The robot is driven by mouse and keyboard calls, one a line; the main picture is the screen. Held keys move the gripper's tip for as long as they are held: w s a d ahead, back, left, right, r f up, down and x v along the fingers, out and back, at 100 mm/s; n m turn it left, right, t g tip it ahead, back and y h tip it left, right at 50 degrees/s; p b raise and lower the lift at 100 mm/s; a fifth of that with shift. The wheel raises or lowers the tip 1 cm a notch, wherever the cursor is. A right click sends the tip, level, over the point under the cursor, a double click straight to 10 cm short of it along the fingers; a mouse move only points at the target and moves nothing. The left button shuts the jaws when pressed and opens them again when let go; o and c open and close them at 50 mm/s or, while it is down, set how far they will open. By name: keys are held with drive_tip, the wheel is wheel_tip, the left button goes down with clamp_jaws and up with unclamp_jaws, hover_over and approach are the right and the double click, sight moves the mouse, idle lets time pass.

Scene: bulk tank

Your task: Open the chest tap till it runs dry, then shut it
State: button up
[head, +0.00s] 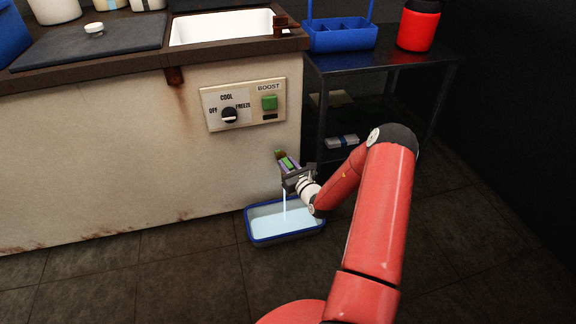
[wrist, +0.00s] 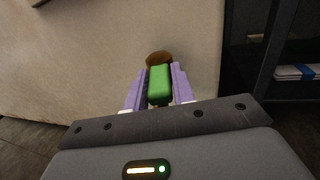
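The chest tap has a green handle (wrist: 160,84) and a round brown base (wrist: 158,58) low on the chest's front wall. In the head view the tap (head: 281,155) is mostly behind my gripper (head: 288,163). My gripper's purple fingers lie along both sides of the green handle in the wrist view (wrist: 160,88), with no clear gap, so it looks shut on it. A thin pale stream (head: 285,203) falls from under the gripper. It lands in a blue-rimmed tray (head: 249,229) on the floor, which holds pale liquid. The spout is hidden.
The rusty white chest (head: 120,165) carries a control panel (head: 243,104) with a knob, pointing between labels I cannot read surely, and a green switch. A dark shelf unit (head: 385,75) stands to the right with a blue caddy (head: 340,36) and red container (head: 418,28). Front floor is clear.

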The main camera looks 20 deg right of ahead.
drive_tip(key=shift+o, duration=0.3)
drive_tip(key=shift+s, duration=0.1)
drive_tip(key=s, duration=0.7)
drive_tip(key=shift+s+d, duration=0.25)
drive_tip(key=shift+s, duration=0.05)
